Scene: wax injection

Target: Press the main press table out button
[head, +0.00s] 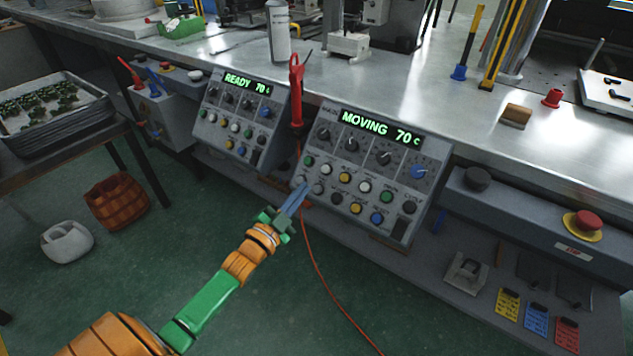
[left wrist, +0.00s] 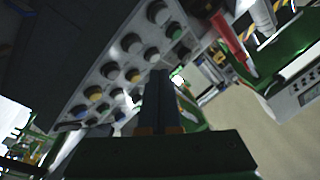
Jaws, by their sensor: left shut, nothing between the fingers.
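The control panel reading MOVING 70 c (head: 380,130) stands at the table's front edge, with a row of dials over two rows of coloured buttons. My left gripper (head: 303,188) is shut and empty, its blue-grey fingertips at the panel's lower left corner, by the leftmost lower button (head: 318,188). I cannot tell whether they touch it. In the left wrist view the shut fingers (left wrist: 160,75) point up at the panel's button face (left wrist: 130,50). My right gripper is not in view.
A second panel reading READY 70 c (head: 245,82) stands to the left. A red-handled tool (head: 296,90) hangs between the panels, and an orange cable (head: 318,265) runs to the floor. A red emergency button (head: 587,222) is at right. The green floor in front is mostly clear.

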